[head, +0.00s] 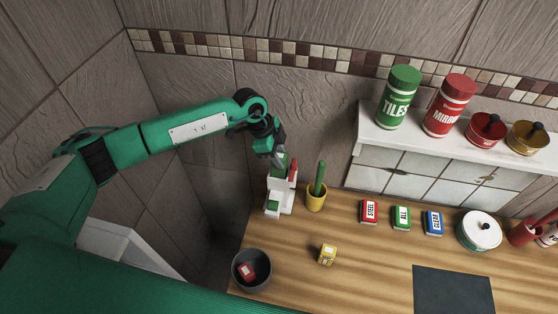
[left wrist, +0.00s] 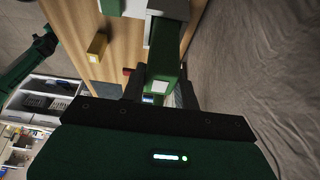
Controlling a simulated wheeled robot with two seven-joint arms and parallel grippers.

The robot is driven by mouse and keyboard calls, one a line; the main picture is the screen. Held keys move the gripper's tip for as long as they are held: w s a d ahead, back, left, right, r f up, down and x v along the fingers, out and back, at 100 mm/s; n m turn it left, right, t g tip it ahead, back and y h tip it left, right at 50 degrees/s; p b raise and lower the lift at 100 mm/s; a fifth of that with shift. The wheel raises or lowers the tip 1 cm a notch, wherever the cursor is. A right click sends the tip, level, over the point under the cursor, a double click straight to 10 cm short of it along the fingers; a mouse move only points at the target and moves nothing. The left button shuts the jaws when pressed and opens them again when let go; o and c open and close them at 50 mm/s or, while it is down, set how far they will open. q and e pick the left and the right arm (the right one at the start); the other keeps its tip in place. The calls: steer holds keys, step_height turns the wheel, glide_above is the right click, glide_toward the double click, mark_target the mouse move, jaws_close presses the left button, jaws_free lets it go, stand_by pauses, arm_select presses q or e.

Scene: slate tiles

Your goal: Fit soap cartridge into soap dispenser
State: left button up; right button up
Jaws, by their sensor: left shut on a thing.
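The white soap dispenser (head: 285,199) stands at the back left of the wooden counter, against the tiled wall. It has a green part (head: 272,207) at its lower front and a red part (head: 293,171) at its upper right. My left gripper (head: 279,157) is over the dispenser's top and is shut on a green soap cartridge (head: 280,168). In the left wrist view the green cartridge (left wrist: 164,60) with a white label lies between the fingers, its far end at the white and grey dispenser (left wrist: 168,9). I cannot tell how deep it sits. My right gripper is not in view.
A yellow cup (head: 316,199) with a green-handled tool stands right beside the dispenser. A dark bowl (head: 251,283) holds a red cartridge (head: 246,271). A yellow box (head: 327,254) sits in front. Red, green and blue boxes (head: 401,218) and a white pot (head: 479,233) stand further right.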

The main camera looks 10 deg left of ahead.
arm_select(q)
steer(key=shift+f, duration=0.55)
step_height(320, 180, down, 3)
steer(key=shift+f+p, duration=0.2)
steer(key=shift+p, duration=0.65)
steer(key=shift+f, duration=0.25)
steer(key=o, duration=1.1)
steer(key=shift+c, duration=0.2)
